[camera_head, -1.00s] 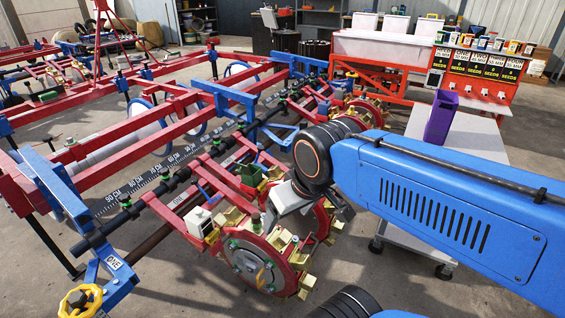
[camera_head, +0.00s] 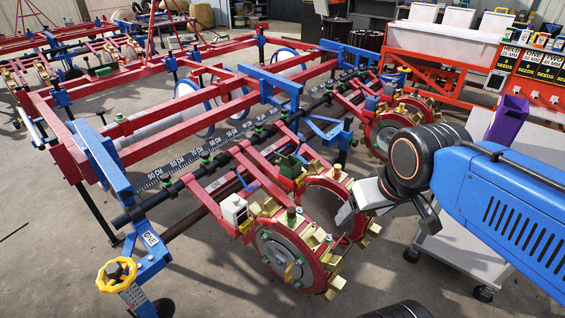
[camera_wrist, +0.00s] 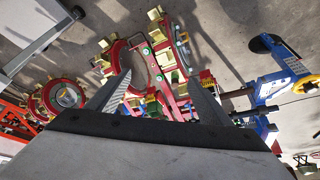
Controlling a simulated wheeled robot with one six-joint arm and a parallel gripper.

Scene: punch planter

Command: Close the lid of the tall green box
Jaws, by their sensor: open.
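The tall green box (camera_head: 290,167) is a small dark green container on the near row unit of the red planter, above the punch wheel. A raised flap seems to stand at its top, but it is too small to tell the lid's angle. My gripper (camera_head: 347,212) is to the right of the box and apart from it, beside the punch wheel's upper right side. In the wrist view my gripper (camera_wrist: 160,84) has its two fingers spread wide with nothing held, and the row unit shows beyond them. A small green shape there may be the box.
The punch wheel (camera_head: 290,252) with brass cups is close to my gripper. A white box (camera_head: 233,208) sits left of the green box. A second wheel (camera_head: 388,133) stands behind. A purple bin (camera_head: 507,118) is on a cart at the right. A yellow handwheel (camera_head: 117,274) is at front left.

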